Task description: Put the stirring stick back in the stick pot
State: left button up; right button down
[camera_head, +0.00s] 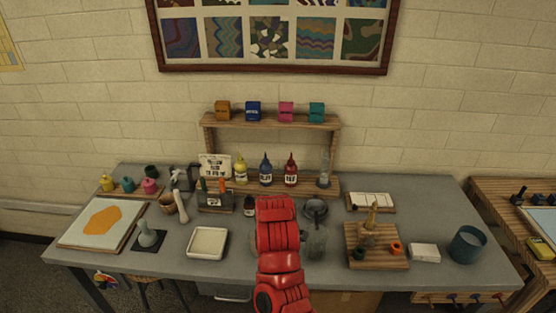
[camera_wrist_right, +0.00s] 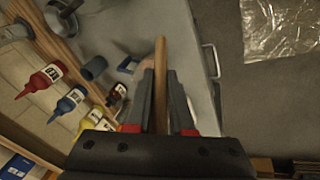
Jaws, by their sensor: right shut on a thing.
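My right gripper (camera_wrist_right: 162,80) is shut on the stirring stick (camera_wrist_right: 160,52), a thin wooden rod that shows between and beyond the fingers in the right wrist view. In the head view my red right forearm comes in from the bottom centre and hides this gripper and the stick. A short grey-blue cylindrical pot (camera_wrist_right: 95,68) stands apart from the stick, near the bottles in the wrist view. I cannot tell for sure that it is the stick pot. My arm appears to hide it in the head view. My left gripper is not in view.
A wooden shelf (camera_head: 272,119) with yellow, blue and red bottles stands at the back. Left are a white tray (camera_head: 208,258) and a brown pot (camera_head: 168,203). Right are a clear jug (camera_head: 316,243), a wooden board (camera_head: 377,262) and a teal tub (camera_head: 468,245).

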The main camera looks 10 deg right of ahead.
jog(key=w+n+y, duration=0.2)
jog(key=w+n, duration=0.3)
jog(key=n, duration=0.1)
jog(key=s+d+n+g+y, duration=0.1)
jog(key=d+n+g, duration=0.2)
jog(key=d+n, duration=0.3)
jog(key=shift+s+d+r+n+g+y, duration=0.3)
jog(key=shift+d+r+n+y, duration=0.1)
jog(key=shift+d, duration=0.1)
jog(key=shift+d+r, duration=0.1)
jog(key=shift+r, duration=0.05)
